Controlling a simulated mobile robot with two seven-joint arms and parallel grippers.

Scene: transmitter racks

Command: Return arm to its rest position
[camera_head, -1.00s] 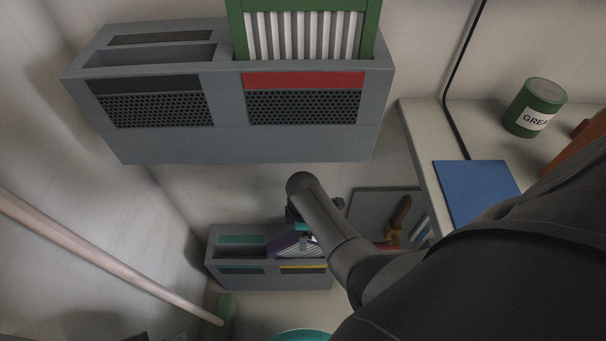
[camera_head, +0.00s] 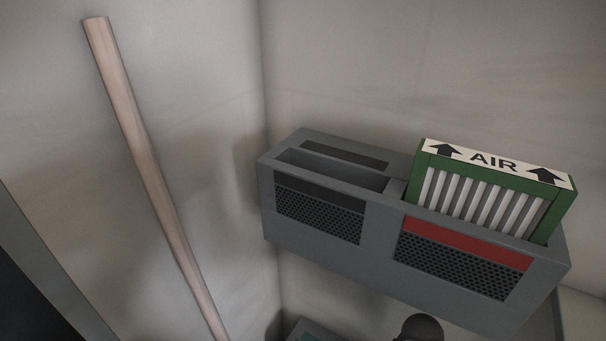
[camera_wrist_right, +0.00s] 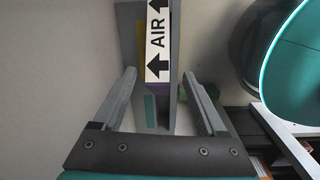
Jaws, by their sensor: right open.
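My right gripper (camera_wrist_right: 159,74) is open in the right wrist view, with its two grey fingers apart and nothing between their pads. Beyond the fingertips is a filter (camera_wrist_right: 157,42) with a white AIR label and a purple edge, in a grey rack (camera_wrist_right: 127,22) with teal and yellow patches. The fingers look clear of the filter, but how deep it sits I cannot tell. In the head view, only a dark rounded part of my arm shows at the bottom edge. My left gripper is not in view.
An upper grey rack (camera_head: 310,253) on the wall holds a green-framed AIR filter (camera_head: 490,180) in its right slot; its left slot is empty. A wooden pole (camera_head: 150,165) leans at left. A teal round object (camera_wrist_right: 295,65) is close on the right in the wrist view.

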